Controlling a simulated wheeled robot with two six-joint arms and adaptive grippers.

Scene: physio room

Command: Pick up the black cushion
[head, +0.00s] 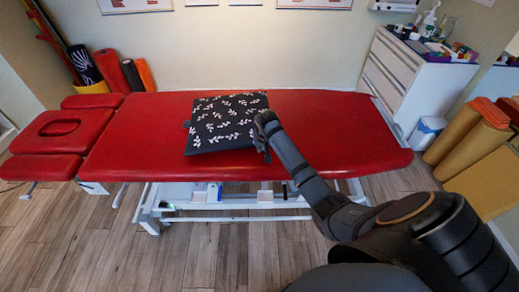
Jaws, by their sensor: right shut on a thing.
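The black cushion (222,121), printed with white leaf sprigs, lies on or just above the red treatment table (325,125), near its middle. I cannot tell whether it is lifted at all. My right gripper (264,133) is at the cushion's right edge and is shut on it. The fingers are small and partly hidden by the wrist. My right arm reaches in from the lower right. My left gripper is not in view.
The table's headrest section with a face opening (62,127) is at the left. A white drawer cabinet (400,75) with bottles and boxes on top stands at the back right. A white bin (426,132) and rolled mats (470,140) are at the right. The floor in front is clear.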

